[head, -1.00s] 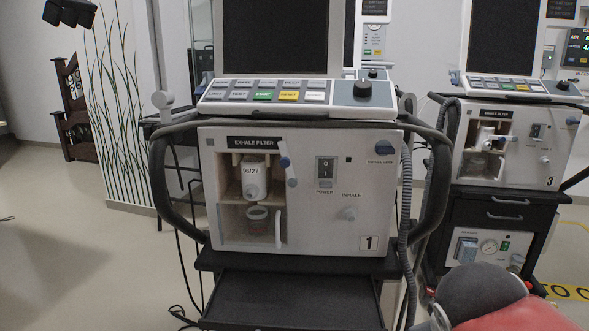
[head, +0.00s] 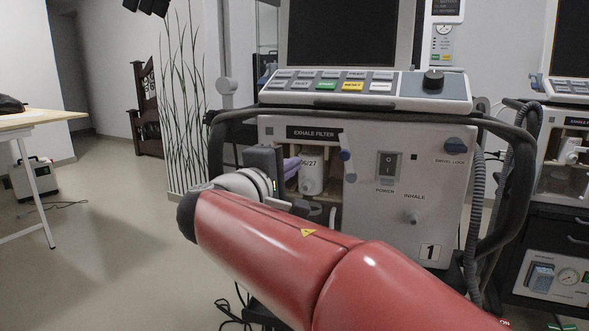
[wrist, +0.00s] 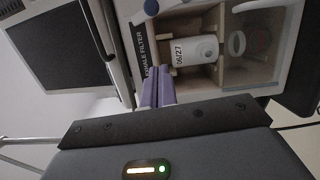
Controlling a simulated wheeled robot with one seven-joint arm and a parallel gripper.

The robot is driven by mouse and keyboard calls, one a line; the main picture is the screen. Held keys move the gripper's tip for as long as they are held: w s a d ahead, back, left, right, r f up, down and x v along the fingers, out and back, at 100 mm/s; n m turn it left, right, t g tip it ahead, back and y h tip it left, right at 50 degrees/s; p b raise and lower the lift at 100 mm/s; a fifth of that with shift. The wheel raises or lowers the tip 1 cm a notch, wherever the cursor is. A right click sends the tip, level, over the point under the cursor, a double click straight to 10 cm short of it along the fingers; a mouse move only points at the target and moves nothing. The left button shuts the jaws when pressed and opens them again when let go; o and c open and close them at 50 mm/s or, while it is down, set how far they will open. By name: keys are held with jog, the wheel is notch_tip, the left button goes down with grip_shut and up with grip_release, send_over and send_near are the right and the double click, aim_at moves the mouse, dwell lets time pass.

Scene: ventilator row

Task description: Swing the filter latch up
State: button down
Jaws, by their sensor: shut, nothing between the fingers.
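The filter latch (head: 349,170) is a narrow pale lever with a blue part, at the upper right edge of the exhale filter opening on ventilator 1. In the wrist view its blue part (wrist: 151,7) shows at the top edge. The white filter (head: 312,178), marked 06/27, sits in the opening; it also shows in the wrist view (wrist: 192,52). My gripper (head: 293,163) has purple fingers, closed together and empty, at the left side of the opening near the filter's upper part. The fingertips (wrist: 157,72) are apart from the latch.
The ventilator's keypad (head: 335,86) and screen (head: 343,32) overhang the front panel. A dark rail (head: 235,128) curves around both sides. The power switch (head: 389,165) and inhale port (head: 412,216) lie right of the latch. Another ventilator stands at the right.

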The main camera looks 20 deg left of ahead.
aim_at(342, 149)
jog(key=w+d, duration=0.1)
jog(key=w, duration=0.1)
jog(key=w+d, duration=0.4)
jog(key=w, duration=0.1)
jog(key=shift+w+r, duration=0.1)
jog(key=shift+r, duration=0.05)
jog(key=d+m+b, duration=0.1)
jog(key=r+m+b, duration=0.1)
jog(key=m+b, duration=0.1)
jog(key=shift+w+d+g, duration=0.1)
jog(key=shift+d+g, duration=0.25)
jog(key=shift+g, duration=0.05)
jog(key=shift+a, duration=0.1)
